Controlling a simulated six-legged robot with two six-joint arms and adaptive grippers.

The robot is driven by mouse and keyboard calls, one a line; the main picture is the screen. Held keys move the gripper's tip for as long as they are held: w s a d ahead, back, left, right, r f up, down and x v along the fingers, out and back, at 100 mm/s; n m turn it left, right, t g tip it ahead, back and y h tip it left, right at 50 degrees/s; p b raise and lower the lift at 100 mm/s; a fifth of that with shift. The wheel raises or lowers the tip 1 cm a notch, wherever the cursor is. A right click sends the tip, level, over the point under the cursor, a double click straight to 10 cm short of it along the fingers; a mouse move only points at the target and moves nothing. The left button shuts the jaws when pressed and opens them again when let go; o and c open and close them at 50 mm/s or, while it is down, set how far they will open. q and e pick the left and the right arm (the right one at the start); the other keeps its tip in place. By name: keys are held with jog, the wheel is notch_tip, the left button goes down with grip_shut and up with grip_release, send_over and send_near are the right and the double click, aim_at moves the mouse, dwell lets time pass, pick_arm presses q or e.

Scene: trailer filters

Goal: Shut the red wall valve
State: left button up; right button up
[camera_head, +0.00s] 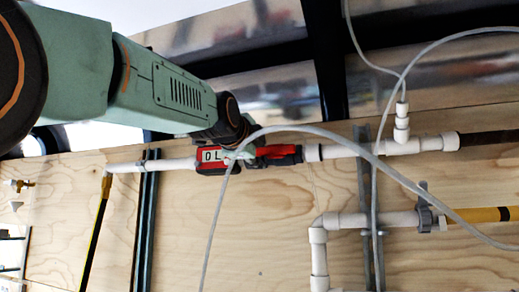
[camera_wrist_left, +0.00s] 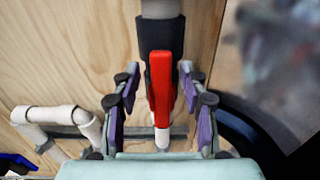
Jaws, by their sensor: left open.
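The red valve handle (camera_head: 278,151) lies along the white pipe on the plywood wall, over a black valve body (camera_wrist_left: 160,48). In the left wrist view the red handle (camera_wrist_left: 161,88) runs lengthwise between the purple pads of my left gripper (camera_wrist_left: 159,80). The jaws are open, with a finger on each side of the handle and a visible gap on both sides. In the head view my left gripper (camera_head: 243,155) is at the pipe, partly hidden by a grey cable and the wrist. My right gripper does not show.
A red box (camera_head: 209,160) with a white label sits on the pipe left of the handle. A loose grey cable (camera_head: 345,141) arcs in front of the valve and gripper. A lower white pipe (camera_head: 362,220) and metal struts (camera_head: 146,215) are on the wall.

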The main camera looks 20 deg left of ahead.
pick_arm(q)
jog(key=shift+s, duration=0.1)
jog(key=shift+s+d+r, duration=0.1)
jog(key=shift+s, duration=0.1)
jog(key=shift+c, duration=1.2)
jog(key=shift+w, duration=0.1)
grip_shut()
